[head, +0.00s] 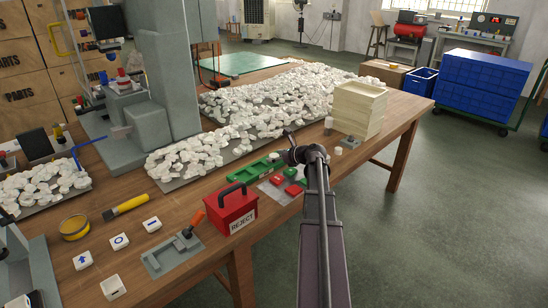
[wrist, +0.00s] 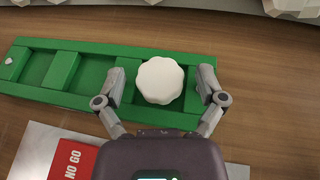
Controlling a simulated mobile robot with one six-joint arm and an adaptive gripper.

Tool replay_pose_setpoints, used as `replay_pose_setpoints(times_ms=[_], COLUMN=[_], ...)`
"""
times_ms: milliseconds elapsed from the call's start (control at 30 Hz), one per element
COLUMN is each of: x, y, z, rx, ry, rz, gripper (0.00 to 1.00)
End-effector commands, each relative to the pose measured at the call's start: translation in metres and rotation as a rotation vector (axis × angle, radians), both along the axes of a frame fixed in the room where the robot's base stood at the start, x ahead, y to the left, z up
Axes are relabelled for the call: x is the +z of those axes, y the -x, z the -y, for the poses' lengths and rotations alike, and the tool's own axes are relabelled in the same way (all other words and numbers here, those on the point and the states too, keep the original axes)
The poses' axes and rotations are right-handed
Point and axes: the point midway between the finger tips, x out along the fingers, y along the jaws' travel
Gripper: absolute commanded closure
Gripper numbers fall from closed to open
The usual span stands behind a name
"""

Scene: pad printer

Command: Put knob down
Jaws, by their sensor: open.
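A white scalloped knob (wrist: 160,80) sits at the right end compartment of a green slotted tray (wrist: 92,101). The tray's compartments to the left look empty of knobs.
A red NO GO block (wrist: 72,163) lies on a pale sheet just in front of the tray. A red REJECT box (head: 237,210) stands left of my arm. Stacked cream trays (head: 358,108) stand to the right, and heaps of white knobs (head: 190,152) lie behind.

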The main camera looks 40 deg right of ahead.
Motion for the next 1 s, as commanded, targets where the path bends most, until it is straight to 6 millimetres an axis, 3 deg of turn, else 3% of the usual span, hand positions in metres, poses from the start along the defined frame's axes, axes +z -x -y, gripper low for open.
replay_pose_setpoints(times_ms=[400,667,1000], x=[0.005,0.018,0.039], y=[0.0,0.028,0.078], z=[0.0,0.007,0.021], rx=[0.0,-0.003,-0.003], ry=[0.0,-0.001,-0.001], rz=[0.0,0.0,0.001], gripper=[0.1,0.1,0.1])
